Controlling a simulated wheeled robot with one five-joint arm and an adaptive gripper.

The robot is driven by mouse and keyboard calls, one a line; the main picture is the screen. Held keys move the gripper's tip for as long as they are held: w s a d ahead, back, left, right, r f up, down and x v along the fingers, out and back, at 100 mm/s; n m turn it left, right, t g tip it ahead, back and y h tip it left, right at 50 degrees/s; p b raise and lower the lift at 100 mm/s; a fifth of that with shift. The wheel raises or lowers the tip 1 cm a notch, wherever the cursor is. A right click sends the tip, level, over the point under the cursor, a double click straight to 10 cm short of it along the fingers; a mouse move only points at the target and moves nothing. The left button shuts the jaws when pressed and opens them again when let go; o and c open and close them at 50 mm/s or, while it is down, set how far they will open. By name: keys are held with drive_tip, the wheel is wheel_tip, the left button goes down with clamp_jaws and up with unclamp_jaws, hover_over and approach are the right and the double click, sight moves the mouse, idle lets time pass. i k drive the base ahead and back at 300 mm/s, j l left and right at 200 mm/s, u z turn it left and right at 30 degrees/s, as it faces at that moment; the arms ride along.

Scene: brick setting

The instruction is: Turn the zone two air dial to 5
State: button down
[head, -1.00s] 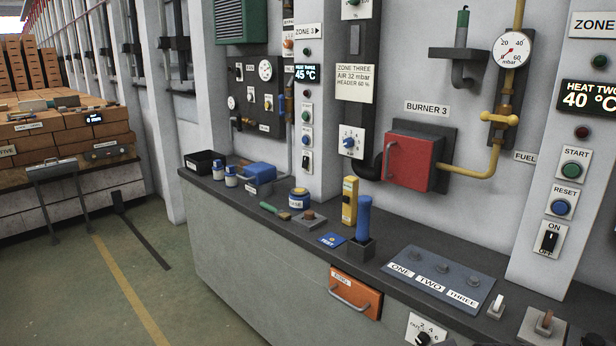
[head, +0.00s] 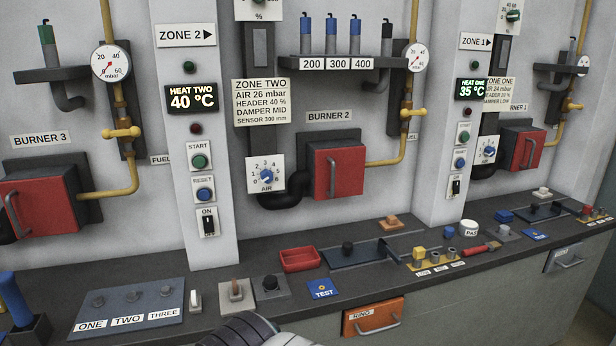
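The zone two air dial is a blue knob (head: 267,176) on a white plate with numbers around it and the word AIR below. It sits on the wall beneath the ZONE TWO card (head: 261,102), left of the red burner 2 box (head: 339,173). The knob's pointer is too small to read surely. My gripper is not in view. Nothing touches the dial.
The zone 2 column (head: 204,140) with buttons stands left of the dial. A black pipe (head: 285,197) bends just below it. On the counter below are a red tray (head: 300,259), a blue TEST card (head: 322,289) and a dark slide panel (head: 360,251). A similar zone one dial (head: 489,151) is farther right.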

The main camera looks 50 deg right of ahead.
sight(267, 176)
drive_tip(key=z, duration=1.2)
